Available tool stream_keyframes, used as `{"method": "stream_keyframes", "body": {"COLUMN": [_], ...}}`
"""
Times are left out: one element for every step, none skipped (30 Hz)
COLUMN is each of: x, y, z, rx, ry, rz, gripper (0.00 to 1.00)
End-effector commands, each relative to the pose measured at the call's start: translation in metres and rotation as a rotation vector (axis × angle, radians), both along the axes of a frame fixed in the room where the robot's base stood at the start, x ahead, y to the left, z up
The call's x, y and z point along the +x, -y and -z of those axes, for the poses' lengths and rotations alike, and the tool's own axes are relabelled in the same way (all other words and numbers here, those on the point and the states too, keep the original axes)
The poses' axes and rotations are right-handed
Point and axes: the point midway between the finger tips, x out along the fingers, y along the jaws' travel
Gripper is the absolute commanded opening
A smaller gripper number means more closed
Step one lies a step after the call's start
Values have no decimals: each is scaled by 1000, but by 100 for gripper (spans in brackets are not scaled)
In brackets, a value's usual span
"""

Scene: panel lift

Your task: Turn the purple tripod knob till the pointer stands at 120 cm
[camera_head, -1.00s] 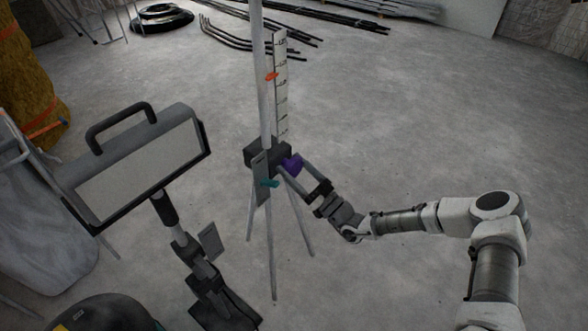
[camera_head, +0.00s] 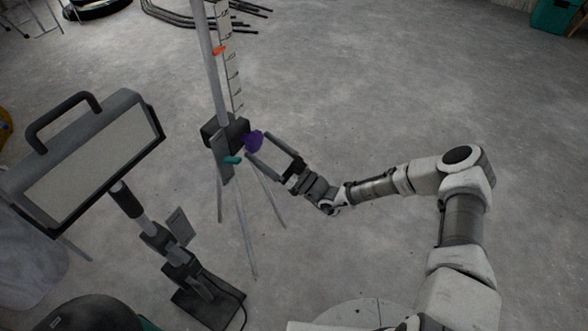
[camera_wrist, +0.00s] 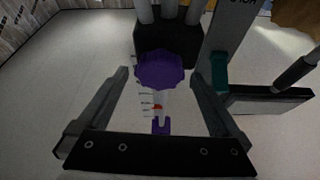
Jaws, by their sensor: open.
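The purple knob (camera_head: 254,141) sits on the right side of the dark block on the tripod's column. The orange-red pointer (camera_head: 219,50) stands well above it against the white scale (camera_head: 230,72), whose figures are too small to read. My gripper (camera_head: 257,147) is open, its fingertips close to the knob. In the wrist view, the faceted purple knob (camera_wrist: 160,68) shows between the two fingertips, with a gap on each side. Whether the tips reach past its front face is unclear. The pointer also appears small in the wrist view (camera_wrist: 157,107), between the fingers.
A teal knob (camera_head: 233,160) is close to the purple one, to its lower left. A framed light panel (camera_head: 95,150) with a handle stands at left. Thin tripod legs spread below the block.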

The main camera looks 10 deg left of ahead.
Motion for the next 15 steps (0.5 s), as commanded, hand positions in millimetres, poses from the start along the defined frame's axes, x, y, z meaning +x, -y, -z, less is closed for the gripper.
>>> {"method": "stream_keyframes", "body": {"x": [-4,-7,-11,-14,-17,-21,-24,-26,-29,-32,-34,-37,-39,-41,-43], "y": [12,18,27,32,39,48,52,58,65,71,75,81,85,89,94], "z": [8,11,15,19,23,26,29,31,35,37,38,39,41,43,45], "rx": [-3,-2,-2,-4,-4,-3,-5,-4,-4,-4,-5,-4,-3,-4,-3], "ry": [-1,-1,-2,1,1,1,1,3,3,2,1,2,2,2,2], "rz": [2,3,3,1,0,1,-2,-3,-2,-1,-1,-2,-2,-2,-2], "gripper": [100,100,100,100,100,100,100,100,100,100,100,100,100,100,100]}}
